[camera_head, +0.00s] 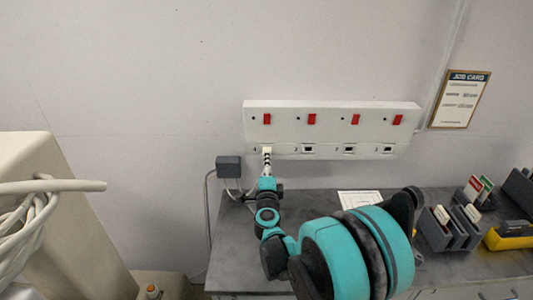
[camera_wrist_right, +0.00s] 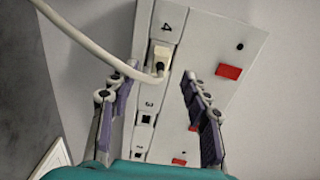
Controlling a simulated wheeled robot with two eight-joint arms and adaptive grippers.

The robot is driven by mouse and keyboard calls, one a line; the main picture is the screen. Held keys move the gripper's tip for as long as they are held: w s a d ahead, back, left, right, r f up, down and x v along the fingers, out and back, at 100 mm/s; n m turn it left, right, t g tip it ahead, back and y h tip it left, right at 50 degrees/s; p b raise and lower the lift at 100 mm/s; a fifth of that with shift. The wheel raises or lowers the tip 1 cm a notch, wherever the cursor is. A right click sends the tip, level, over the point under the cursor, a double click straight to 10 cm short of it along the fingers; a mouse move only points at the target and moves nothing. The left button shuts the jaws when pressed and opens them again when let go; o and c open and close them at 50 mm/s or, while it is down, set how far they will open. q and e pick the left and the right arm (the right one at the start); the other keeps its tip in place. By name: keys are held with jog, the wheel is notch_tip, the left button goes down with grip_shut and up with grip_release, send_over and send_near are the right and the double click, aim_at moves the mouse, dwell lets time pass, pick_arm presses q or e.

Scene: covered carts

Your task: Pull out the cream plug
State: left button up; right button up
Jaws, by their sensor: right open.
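The cream plug (camera_head: 266,150) sits in the leftmost socket of the white socket panel (camera_head: 330,117) on the wall. In the right wrist view the plug (camera_wrist_right: 161,55) is seated in the socket beside the number 4, with its cream cable (camera_wrist_right: 90,45) curving off to the upper left. My right gripper (camera_head: 267,166) is just below the plug in the head view. In the right wrist view its fingers (camera_wrist_right: 158,80) are open, one on each side of the plug's line, with the plug beyond the tips. Contact cannot be told. My left gripper is out of view.
Red switches (camera_head: 312,119) sit above the sockets; the other sockets (camera_head: 348,149) are empty. A dark grey box (camera_head: 228,166) with cables is left of the plug. The grey bench (camera_head: 235,235) below holds a white sheet (camera_head: 358,200), card holders (camera_head: 450,228) and a yellow item (camera_head: 510,238).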

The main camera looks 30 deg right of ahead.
jog(key=shift+x, duration=3.05)
jog(key=shift+b, duration=0.35)
grip_shut()
jog(key=shift+v, duration=2.95)
jog(key=shift+a, duration=0.1)
